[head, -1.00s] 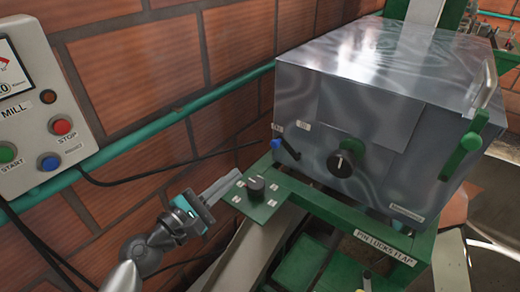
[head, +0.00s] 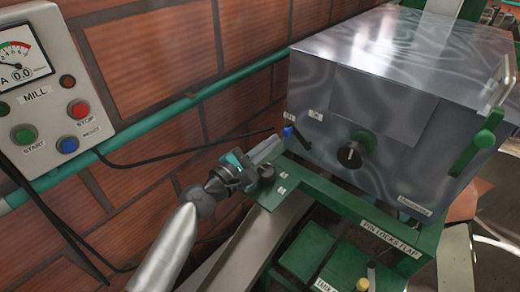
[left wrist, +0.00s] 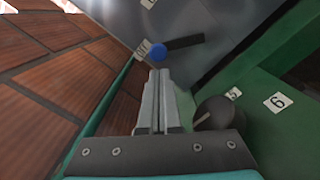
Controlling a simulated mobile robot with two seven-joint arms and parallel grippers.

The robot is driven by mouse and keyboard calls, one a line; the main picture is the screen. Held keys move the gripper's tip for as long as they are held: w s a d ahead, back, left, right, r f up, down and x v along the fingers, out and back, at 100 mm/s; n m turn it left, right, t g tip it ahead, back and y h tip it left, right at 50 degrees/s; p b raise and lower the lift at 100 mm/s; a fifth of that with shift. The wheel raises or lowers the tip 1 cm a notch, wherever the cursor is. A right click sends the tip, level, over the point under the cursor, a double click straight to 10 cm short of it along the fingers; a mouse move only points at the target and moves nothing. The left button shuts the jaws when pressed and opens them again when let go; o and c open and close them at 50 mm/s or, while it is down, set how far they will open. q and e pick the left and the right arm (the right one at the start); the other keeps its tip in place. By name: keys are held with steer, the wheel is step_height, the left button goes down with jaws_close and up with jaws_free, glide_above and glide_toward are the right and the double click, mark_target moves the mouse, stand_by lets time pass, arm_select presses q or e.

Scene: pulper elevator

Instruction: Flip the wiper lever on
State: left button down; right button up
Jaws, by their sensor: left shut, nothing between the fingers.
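A small black lever with a blue tip (head: 289,132) is on the front left of the grey metal box (head: 400,75). In the left wrist view the blue tip (left wrist: 158,54) is just beyond my fingertips, with the black arm running to the right. My left gripper (head: 268,149) is shut and empty, its fingers pointing at the lever. It also shows in the left wrist view (left wrist: 157,76). A small gap seems to lie between fingertips and lever. My right gripper is out of view.
A black knob (left wrist: 218,112) on a green plate is close to the right of my left fingers. A black rotary knob (head: 351,154) and a green handle (head: 480,142) are on the box front. The MILL control panel (head: 45,95) and brick wall are at left.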

arm_select(q)
steer(key=shift+w+d, duration=0.2)
